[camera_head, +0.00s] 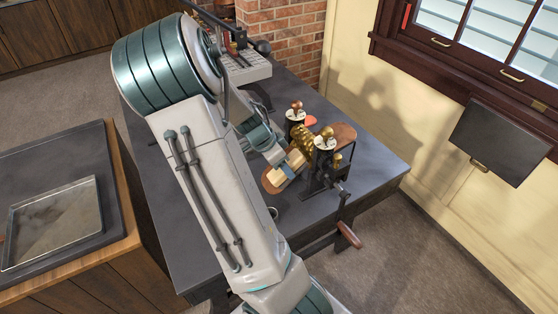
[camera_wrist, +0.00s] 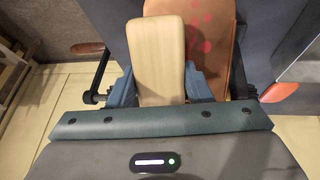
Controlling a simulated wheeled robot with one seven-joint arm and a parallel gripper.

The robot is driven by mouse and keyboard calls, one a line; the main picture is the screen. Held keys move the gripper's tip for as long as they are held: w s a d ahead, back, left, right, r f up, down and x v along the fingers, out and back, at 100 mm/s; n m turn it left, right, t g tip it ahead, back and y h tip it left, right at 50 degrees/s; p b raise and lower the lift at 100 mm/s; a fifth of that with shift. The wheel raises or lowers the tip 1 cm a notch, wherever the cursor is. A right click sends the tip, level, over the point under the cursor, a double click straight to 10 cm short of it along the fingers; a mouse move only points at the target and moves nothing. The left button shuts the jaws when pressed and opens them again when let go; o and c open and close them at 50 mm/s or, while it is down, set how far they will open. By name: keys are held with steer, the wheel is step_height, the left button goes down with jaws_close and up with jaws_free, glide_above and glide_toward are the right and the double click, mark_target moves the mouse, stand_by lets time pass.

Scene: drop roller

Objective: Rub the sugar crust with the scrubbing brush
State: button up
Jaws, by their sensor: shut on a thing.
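My gripper (camera_wrist: 162,88) is shut on the scrubbing brush (camera_wrist: 158,55), a pale wooden block between the two blue fingers. Its bristles are hidden beneath. In the wrist view, a brown board (camera_wrist: 238,60) with a rounded edge lies behind and to the right of the brush. Red spots (camera_wrist: 203,42) on it look like the sugar crust. In the head view, my gripper (camera_head: 285,172) holds the brush (camera_head: 293,159) at the left side of the drop roller, just by its brass rollers (camera_head: 303,138). I cannot tell whether the brush touches the board.
The drop roller's crank handle (camera_head: 348,235) sticks out past the bench's front edge. A second brown board (camera_head: 343,133) is on the roller's far side. The dark bench top (camera_head: 378,165) is clear at right. A metal tray (camera_head: 55,222) lies on the left counter.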

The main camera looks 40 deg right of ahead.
mark_target(279, 173)
steer(key=shift+s+a, duration=0.15)
steer(key=shift+s, duration=0.35)
steer(key=shift+r, duration=0.1)
steer(key=p+v, duration=0.3)
steer(key=v, duration=0.1)
steer(key=shift+s+a+p, duration=0.25)
steer(key=shift+a+p, duration=0.05)
steer(key=shift+p, duration=0.1)
steer(key=shift+w+a+r+p, duration=0.1)
steer(key=shift+a+r+p, duration=0.4)
steer(key=shift+r+p, duration=0.15)
